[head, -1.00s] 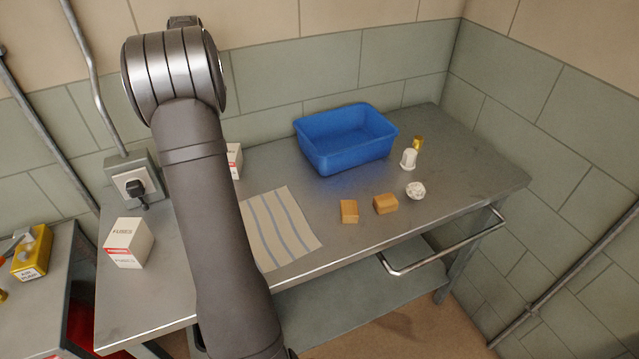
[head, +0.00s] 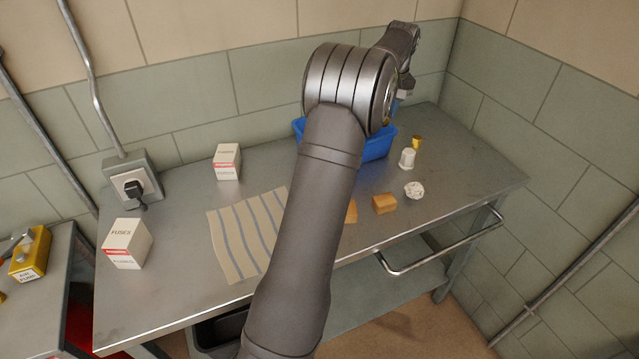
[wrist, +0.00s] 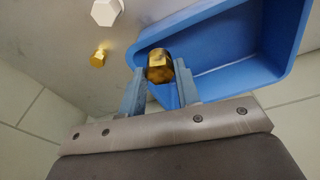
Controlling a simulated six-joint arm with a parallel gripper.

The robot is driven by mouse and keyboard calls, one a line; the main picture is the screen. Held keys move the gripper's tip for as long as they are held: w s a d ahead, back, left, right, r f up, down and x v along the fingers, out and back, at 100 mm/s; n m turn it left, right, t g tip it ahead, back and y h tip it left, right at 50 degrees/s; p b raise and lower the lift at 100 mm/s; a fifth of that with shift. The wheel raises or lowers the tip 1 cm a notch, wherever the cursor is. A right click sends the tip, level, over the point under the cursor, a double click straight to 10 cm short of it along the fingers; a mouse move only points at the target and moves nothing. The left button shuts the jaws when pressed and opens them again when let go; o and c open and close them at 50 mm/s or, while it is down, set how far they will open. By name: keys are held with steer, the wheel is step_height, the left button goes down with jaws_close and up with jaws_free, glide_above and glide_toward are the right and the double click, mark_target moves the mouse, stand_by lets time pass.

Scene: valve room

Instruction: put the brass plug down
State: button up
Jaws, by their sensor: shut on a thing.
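My gripper (wrist: 158,84) is shut on the brass plug (wrist: 160,66), a gold hex-ended piece held between the two fingertips in the wrist view. Behind the plug in that view is the blue bin (wrist: 215,30), with the plug overlapping its end near a corner. In the head view my gripper (head: 402,97) is over the right end of the blue bin (head: 377,149). My arm hides much of the bin there. I cannot tell the plug's height above the rim.
A smaller brass piece (head: 417,142) and a white cap-like piece (head: 407,158) stand right of the bin. A striped cloth (head: 240,235) and fuse boxes (head: 227,162) are left. The right end of the bench is clear.

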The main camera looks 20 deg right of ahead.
steer(key=s+d+f+m, duration=0.1)
steer(key=s+d+m, duration=0.2)
steer(key=s+d, duration=0.9)
steer(key=s+d+f+m, duration=0.1)
steer(key=s+d+m, duration=0.2)
steer(key=s+d, duration=0.85)
steer(key=shift+h, duration=0.3)
steer(key=w+a+f, duration=0.1)
steer(key=w+f, duration=0.1)
steer(key=w+a+f, duration=0.1)
steer(key=w+f, duration=0.1)
steer(key=w+a+f, duration=0.1)
steer(key=w+f, duration=0.1)
steer(key=w, duration=0.1)
steer(key=shift+a+f, duration=0.15)
steer(key=shift+f, duration=0.1)
glide_above(463, 173)
steer(key=shift+s+a+f, duration=0.1)
steer(key=shift+a+f, duration=0.05)
steer(key=shift+f, duration=1.9)
steer(key=shift+f, duration=0.15)
steer(key=o, duration=1.1)
